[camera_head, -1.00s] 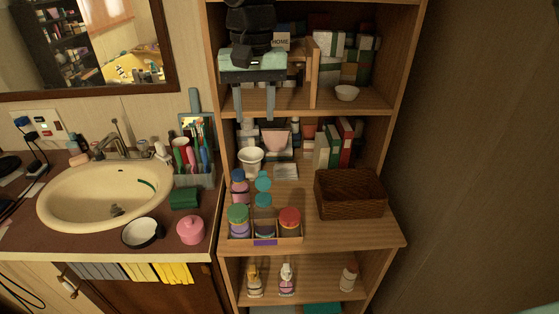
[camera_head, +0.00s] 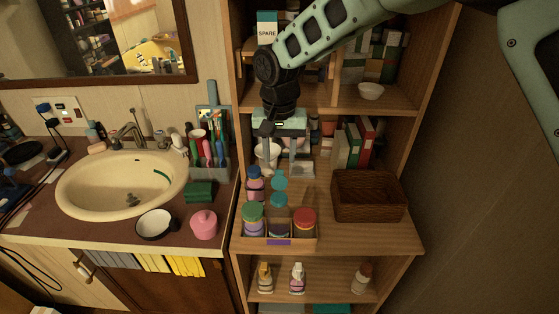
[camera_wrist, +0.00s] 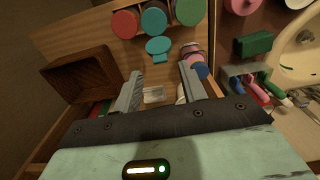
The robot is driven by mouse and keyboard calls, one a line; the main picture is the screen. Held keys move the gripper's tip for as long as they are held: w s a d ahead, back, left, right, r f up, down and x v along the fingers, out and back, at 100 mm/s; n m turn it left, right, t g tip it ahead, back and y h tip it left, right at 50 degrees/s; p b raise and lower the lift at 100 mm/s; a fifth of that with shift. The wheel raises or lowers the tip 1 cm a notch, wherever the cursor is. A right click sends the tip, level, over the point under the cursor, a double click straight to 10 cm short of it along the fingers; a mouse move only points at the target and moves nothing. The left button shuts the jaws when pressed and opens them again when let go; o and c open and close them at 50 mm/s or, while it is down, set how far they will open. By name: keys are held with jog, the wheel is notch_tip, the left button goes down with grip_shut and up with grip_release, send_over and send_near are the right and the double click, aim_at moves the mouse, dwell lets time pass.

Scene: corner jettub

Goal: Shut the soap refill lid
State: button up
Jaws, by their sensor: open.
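In the head view a compartmented wooden tray (camera_head: 306,236) with a purple label stands on the middle shelf. Its middle container (camera_head: 279,228) has a teal round part (camera_head: 279,200) above it. A second teal disc, which looks like a raised lid (camera_head: 280,180), stands behind that. In the wrist view the larger teal round (camera_wrist: 154,22) and the smaller teal lid (camera_wrist: 158,46) appear joined by a narrow piece. Which is the soap refill is not labelled. My gripper (camera_head: 281,162) is open and empty, pointing down behind the raised lid; its fingers (camera_wrist: 160,74) appear apart from it.
A green-lidded jar (camera_head: 252,212) and a red-lidded jar (camera_head: 304,216) flank the middle container. A pink bottle with a blue cap (camera_head: 254,186) stands close behind at left. A wicker basket (camera_head: 368,196) is at right. A white cup (camera_head: 267,155) is beside my fingers. The upper shelf is overhead.

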aim_at(279, 180)
jog(key=shift+f+p, duration=0.3)
jog(key=shift+f, duration=1.7)
grip_shut()
